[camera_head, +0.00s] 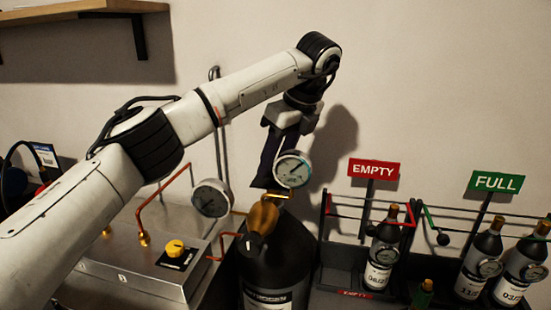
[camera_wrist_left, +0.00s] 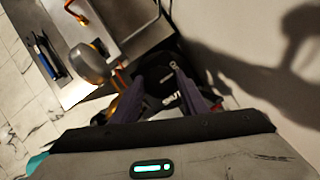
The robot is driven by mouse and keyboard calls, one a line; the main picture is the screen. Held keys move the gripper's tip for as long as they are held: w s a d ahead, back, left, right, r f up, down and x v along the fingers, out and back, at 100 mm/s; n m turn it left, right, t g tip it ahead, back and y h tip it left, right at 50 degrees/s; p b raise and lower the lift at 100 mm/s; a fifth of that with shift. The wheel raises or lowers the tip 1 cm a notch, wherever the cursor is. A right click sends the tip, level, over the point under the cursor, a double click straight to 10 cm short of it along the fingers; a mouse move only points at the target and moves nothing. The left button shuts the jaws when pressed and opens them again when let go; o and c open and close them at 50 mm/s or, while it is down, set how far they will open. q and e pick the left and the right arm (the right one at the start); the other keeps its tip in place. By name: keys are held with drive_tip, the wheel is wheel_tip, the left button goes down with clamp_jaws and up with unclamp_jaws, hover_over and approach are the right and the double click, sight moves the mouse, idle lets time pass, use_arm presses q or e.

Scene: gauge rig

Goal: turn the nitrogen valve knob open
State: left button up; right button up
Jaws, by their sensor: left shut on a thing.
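The black nitrogen cylinder (camera_head: 275,265) stands upright at lower centre, with a brass valve body (camera_head: 263,217) on top. A round gauge sits on each side of it: the left gauge (camera_head: 211,198) and the right gauge (camera_head: 292,170). My left gripper (camera_head: 265,184) reaches down over the valve from above. In the left wrist view a black round face (camera_wrist_left: 163,80) with white lettering, including "SHUT", lies between and beyond the dark fingers of my left gripper (camera_wrist_left: 172,95). The gripper is shut on the valve knob; the fingers hide most of the grip. My right gripper is out of view.
A metal box (camera_head: 140,272) with a yellow knob (camera_head: 175,248) and copper tubing stands left of the cylinder. At right are racked bottles (camera_head: 385,240) under red EMPTY (camera_head: 374,169) and green FULL (camera_head: 495,182) signs. The wall is close behind.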

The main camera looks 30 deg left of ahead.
use_arm(q)
drive_tip(key=o, duration=1.1)
drive_tip(key=shift+c, duration=0.2)
drive_tip(key=shift+r, duration=0.15)
drive_tip(key=w+p+v, duration=0.1)
drive_tip(key=v, duration=0.9)
drive_tip(key=shift+s, duration=0.45)
